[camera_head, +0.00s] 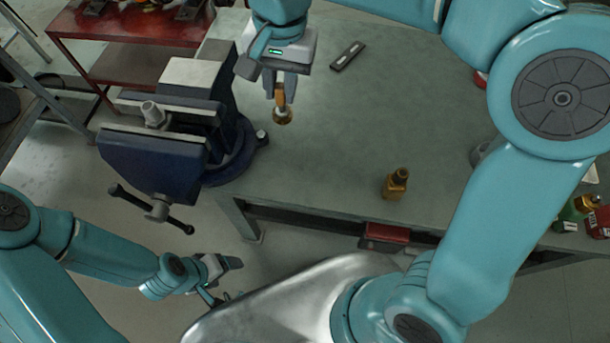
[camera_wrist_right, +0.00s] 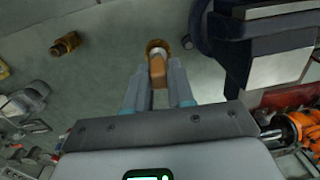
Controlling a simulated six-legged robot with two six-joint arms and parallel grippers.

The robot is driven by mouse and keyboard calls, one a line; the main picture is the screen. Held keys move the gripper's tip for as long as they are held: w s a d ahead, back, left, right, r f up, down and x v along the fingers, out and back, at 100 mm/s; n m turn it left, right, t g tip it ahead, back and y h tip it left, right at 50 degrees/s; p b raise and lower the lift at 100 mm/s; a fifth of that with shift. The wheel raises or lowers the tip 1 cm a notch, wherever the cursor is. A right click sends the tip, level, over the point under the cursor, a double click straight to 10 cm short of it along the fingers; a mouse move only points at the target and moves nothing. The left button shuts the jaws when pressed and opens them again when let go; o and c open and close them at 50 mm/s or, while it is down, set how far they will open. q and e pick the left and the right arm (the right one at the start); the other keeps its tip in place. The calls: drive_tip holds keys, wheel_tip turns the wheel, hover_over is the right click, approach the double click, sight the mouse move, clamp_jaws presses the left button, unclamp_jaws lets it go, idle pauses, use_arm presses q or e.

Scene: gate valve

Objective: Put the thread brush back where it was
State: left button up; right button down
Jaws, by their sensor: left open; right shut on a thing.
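The thread brush (camera_head: 283,117) has an orange-brown handle and a round brass-coloured end pointing down. My right gripper (camera_head: 281,90) is shut on its handle, over the workbench (camera_head: 340,130) just right of the vise. In the right wrist view the brush (camera_wrist_right: 157,68) sits between the two fingers (camera_wrist_right: 158,78), its round end beyond the tips. I cannot tell whether that end touches the bench. My left gripper (camera_head: 222,283) is open and empty, low in front of the bench, away from the brush.
A blue bench vise (camera_head: 160,150) stands at the bench's left corner, close to the brush. A dark flat bar (camera_head: 348,55) lies behind. A small brass fitting (camera_head: 396,184) stands near the front edge. A green bottle (camera_head: 575,211) is far right. The bench's middle is clear.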

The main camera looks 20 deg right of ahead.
drive_tip(key=shift+w+f+b, duration=0.2)
drive_tip(key=shift+f+b, duration=0.25)
drive_tip(key=shift+f, duration=0.75)
wheel_tip(320, 180, down, 20)
drive_tip(key=shift+f+b, duration=0.1)
drive_tip(key=shift+b, duration=0.45)
use_arm(q)
wheel_tip(320, 180, down, 3)
drive_tip(key=shift+w+a+f, duration=0.1)
drive_tip(key=shift+w, duration=0.05)
use_arm(e)
drive_tip(key=shift+f, duration=0.1)
drive_tip(key=c, duration=1)
unclamp_jaws()
use_arm(q)
drive_tip(key=shift+f, duration=0.15)
